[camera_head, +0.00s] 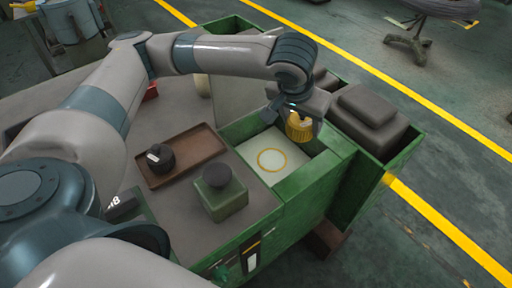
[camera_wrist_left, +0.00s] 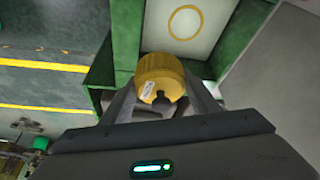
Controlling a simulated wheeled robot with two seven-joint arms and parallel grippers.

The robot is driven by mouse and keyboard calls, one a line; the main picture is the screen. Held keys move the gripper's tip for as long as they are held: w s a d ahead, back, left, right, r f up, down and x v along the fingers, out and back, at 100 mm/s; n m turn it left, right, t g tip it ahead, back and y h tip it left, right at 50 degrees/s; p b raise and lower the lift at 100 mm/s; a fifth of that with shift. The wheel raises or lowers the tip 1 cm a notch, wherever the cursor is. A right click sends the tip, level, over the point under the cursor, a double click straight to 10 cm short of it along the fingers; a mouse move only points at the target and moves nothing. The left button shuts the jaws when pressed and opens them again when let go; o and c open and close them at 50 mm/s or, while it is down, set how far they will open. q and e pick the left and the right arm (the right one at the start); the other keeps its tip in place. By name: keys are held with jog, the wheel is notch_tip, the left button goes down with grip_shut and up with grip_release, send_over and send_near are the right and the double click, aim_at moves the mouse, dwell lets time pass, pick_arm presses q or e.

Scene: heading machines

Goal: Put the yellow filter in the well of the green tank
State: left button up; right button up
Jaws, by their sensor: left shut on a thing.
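The yellow filter (camera_head: 299,127) is a ribbed cylinder held in my left gripper (camera_head: 303,120), which is shut on it. It also shows between the fingers in the left wrist view (camera_wrist_left: 160,80), with a dark knob and a small white label. The green tank (camera_head: 330,165) has a square well with a pale floor marked by a yellow ring (camera_head: 272,161). The ring also shows in the left wrist view (camera_wrist_left: 185,22). The filter is above the tank, to the right of and behind the ring in the head view. My right gripper is not in view.
A brown tray (camera_head: 181,158) holding a black knobbed part (camera_head: 160,158) lies on the bench left of the well. A green block with a dark round top (camera_head: 220,190) stands near the well's front left. Grey blocks (camera_head: 367,115) sit in a green bin at right.

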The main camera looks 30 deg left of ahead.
pick_arm(q)
jog(key=shift+s+a, duration=0.2)
jog(key=shift+a, duration=0.25)
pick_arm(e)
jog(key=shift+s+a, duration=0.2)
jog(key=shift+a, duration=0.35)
pick_arm(q)
jog(key=shift+d, duration=0.15)
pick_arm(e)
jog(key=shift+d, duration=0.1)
pick_arm(q)
jog(key=shift+f, duration=0.1)
jog(key=shift+w+a+f+m, duration=0.2)
jog(key=shift+a+f+m, duration=0.05)
jog(key=shift+f+m, duration=0.4)
jog(key=w+a+f+m+g+h, duration=0.1)
jog(key=w+a+f+m+h, duration=0.1)
jog(key=a+f+m, duration=0.4)
jog(key=shift+a+f+h+b, duration=0.45)
jog(key=shift+a+f, duration=0.2)
jog(key=shift+f, duration=0.35)
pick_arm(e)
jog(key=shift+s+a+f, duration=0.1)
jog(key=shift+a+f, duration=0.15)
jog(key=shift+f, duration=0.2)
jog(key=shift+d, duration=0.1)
